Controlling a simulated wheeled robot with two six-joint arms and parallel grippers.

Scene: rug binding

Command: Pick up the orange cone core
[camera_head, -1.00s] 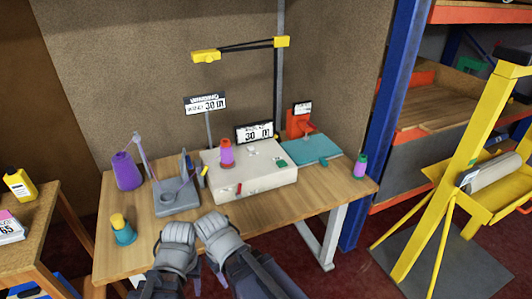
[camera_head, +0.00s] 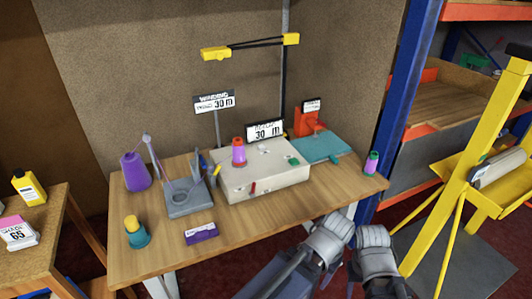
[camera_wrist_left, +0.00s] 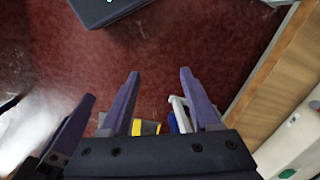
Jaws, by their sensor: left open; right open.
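A small cone with an orange-red top and a pink-purple wound body (camera_head: 238,152) stands upright on the white box-like machine (camera_head: 275,190) on the table; it is the only cone with an orange top. My left gripper (camera_wrist_left: 158,90) points down over the red floor in the left wrist view, fingers apart with nothing between them. In the head view both of my grippers are near the table's front right edge, well right of and in front of the cone. The right gripper (camera_head: 375,255) is open, its fingertips mostly hidden by its own body.
A purple cone (camera_head: 135,172), a grey stand (camera_head: 188,198), a teal cone with yellow top (camera_head: 136,234) and a purple card (camera_head: 201,233) are on the left of the table. A teal plate (camera_head: 318,147) and a small cone (camera_head: 371,162) are right. A yellow frame (camera_head: 460,170) stands right.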

